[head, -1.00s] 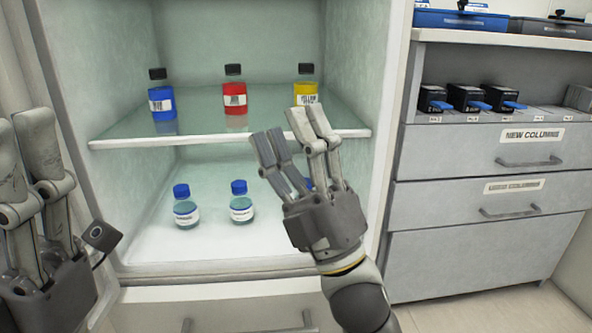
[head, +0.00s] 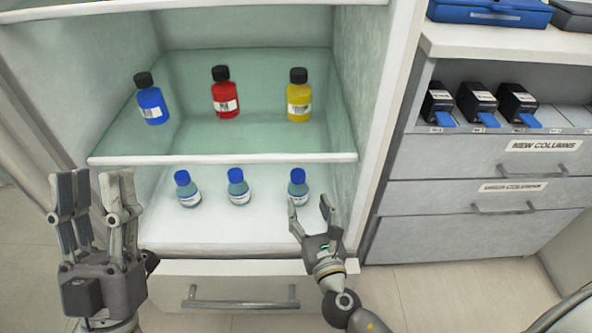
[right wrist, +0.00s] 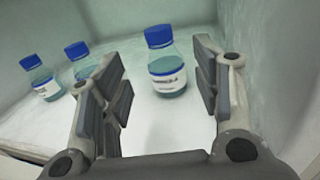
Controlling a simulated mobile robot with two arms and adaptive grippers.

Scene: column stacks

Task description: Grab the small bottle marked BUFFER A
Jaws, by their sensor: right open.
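Three small blue-capped bottles with clear teal bodies and white labels stand on the lower shelf: left (head: 187,190), middle (head: 238,188) and right (head: 298,185). Their label text is too small to read, so I cannot tell which is BUFFER A. My right gripper (head: 309,208) is open and empty, low in front of the right bottle. In the right wrist view this bottle (right wrist: 166,72) shows upright beyond and between the open fingers (right wrist: 160,90), apart from them. The other two stand to the left. My left gripper (head: 94,185) is open and empty, outside the cabinet at left.
A glass upper shelf (head: 220,159) with a white front edge lies above the small bottles. It holds blue (head: 152,104), red (head: 225,98) and yellow (head: 299,100) black-capped bottles. The cabinet's right wall (head: 375,130) is close to my right gripper. Drawers (head: 480,230) stand further right.

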